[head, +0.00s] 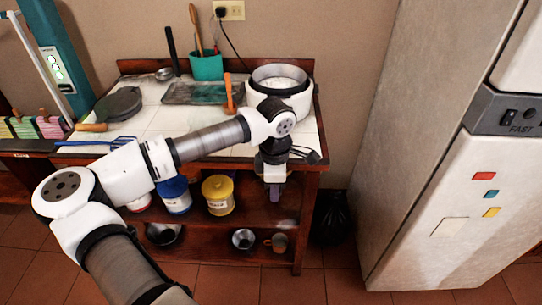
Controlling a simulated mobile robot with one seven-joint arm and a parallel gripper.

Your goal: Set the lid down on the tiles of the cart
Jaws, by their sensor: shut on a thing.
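My gripper (274,185) hangs pointing down in front of the cart's right front edge, below the level of its top. It is shut on a small purplish thing (275,195), which I take to be the lid; its shape is mostly hidden by the fingers. The cart (299,217) is dark red wood with a top of pale tiles (190,118). The gripper and held thing are apart from the tiles. My forearm crosses in front of part of the tiled top.
On the tiles are a white pot (281,108), a teal utensil holder (206,66), a dark tray (195,93), a dark round pan (118,103) and a blue utensil (95,142). Jars, including a yellow one (217,198), stand on the shelf below. A fridge (430,150) stands right.

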